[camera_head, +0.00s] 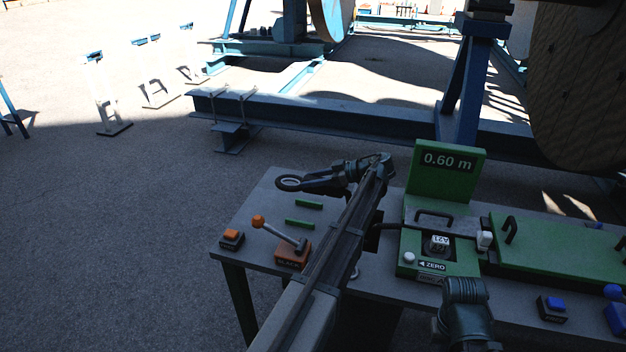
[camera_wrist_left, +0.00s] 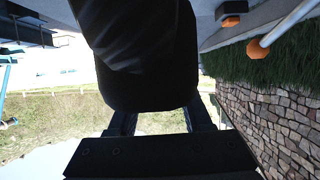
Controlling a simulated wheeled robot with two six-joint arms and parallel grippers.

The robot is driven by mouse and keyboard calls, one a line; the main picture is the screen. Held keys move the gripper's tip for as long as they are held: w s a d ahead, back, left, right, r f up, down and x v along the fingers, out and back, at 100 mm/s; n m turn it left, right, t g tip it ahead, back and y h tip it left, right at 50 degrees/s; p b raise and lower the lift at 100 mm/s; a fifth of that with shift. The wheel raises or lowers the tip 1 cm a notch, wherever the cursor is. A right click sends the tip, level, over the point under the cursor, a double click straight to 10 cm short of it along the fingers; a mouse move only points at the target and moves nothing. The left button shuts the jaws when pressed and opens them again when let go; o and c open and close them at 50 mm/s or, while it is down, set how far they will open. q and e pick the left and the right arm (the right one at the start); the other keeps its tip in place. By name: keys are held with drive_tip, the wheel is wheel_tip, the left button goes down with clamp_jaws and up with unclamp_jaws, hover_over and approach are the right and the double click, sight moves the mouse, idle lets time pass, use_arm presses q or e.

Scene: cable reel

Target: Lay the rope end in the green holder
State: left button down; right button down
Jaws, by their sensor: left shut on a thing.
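My left arm comes in from the bottom of the head view, and its gripper (camera_head: 348,172) is above the back of the table. The left gripper is shut on the dark rope end, whose ring-shaped eye (camera_head: 290,184) points left. In the left wrist view the black body of the rope end (camera_wrist_left: 145,75) fills the space in front of the fingers. Two short green bars, likely the green holder (camera_head: 303,223), lie on the table in front of the eye. I cannot tell the eye's height above them. My right gripper is not clearly seen.
An orange-knobbed lever (camera_head: 277,233) and an orange button (camera_head: 232,239) stand on the grey table (camera_head: 250,215) at left. A green measuring unit (camera_head: 446,172) reads 0.60 m, with a zero label below. A teal-grey arm part is at lower right.

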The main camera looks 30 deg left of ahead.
use_arm(q)
drive_tip(key=shift+f+b, duration=5.1)
drive_tip(key=shift+f, duration=0.35)
drive_tip(key=shift+c, duration=1.2)
unclamp_jaws()
drive_tip(key=p+v, duration=0.5)
drive_tip(key=v, duration=0.9)
drive_tip(key=shift+f, duration=0.1)
